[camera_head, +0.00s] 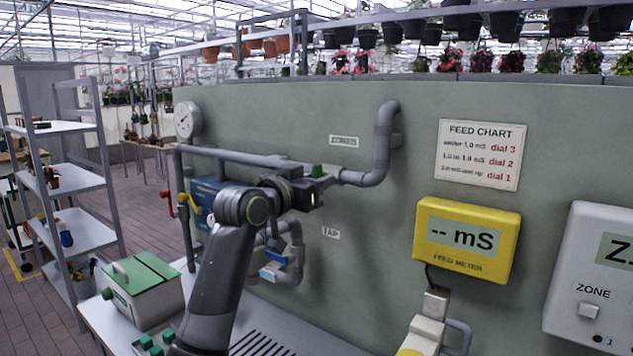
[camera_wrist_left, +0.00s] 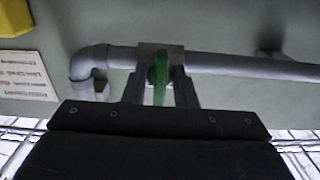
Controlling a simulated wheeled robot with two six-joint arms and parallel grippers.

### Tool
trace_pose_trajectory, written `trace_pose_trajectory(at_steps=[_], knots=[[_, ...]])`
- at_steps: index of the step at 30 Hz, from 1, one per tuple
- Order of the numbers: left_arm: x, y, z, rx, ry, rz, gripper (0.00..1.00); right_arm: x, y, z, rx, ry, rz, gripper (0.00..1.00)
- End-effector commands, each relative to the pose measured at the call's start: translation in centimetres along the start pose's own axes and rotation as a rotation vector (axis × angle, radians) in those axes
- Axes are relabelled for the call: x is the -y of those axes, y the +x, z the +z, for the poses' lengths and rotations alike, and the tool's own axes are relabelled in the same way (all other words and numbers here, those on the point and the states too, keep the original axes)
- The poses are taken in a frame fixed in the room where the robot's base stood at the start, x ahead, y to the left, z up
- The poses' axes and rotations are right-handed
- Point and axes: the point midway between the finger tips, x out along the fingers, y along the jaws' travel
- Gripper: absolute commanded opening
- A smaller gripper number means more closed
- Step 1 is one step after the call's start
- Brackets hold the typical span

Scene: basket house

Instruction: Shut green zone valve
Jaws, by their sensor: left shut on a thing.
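The green zone valve handle (camera_head: 318,170) sits on the grey pipe along the green-grey wall, under a small label too small to read. In the left wrist view the green handle (camera_wrist_left: 160,78) stands between the two fingers of my left gripper (camera_wrist_left: 160,92), in front of the metal valve body (camera_wrist_left: 146,52). My left gripper (camera_head: 312,190) is at the valve in the head view and is shut on the handle. The gripper hides the lower part of the valve there. My right gripper is not in view.
A blue-handled tap (camera_head: 277,257) hangs on pipes below. A yellow feed meter (camera_head: 467,240) and a white zone box (camera_head: 597,275) are on the wall to the right. A green-lidded box (camera_head: 143,290) stands on the bench at left. Shelves (camera_head: 75,184) stand farther left.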

Motion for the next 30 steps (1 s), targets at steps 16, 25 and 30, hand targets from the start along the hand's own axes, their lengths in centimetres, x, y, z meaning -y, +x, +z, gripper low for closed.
trace_pose_trajectory(at_steps=[16, 25, 30], knots=[[0.1, -0.7, 0.1, 0.000, -0.002, -0.001, 0.33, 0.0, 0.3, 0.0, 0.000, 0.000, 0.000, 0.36], [0.1, -5.2, 0.3, -0.002, 0.001, -0.002, 0.33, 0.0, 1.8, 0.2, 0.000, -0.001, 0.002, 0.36], [0.1, -8.3, 0.3, 0.000, 0.002, -0.002, 0.33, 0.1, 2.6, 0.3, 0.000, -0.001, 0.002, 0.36]])
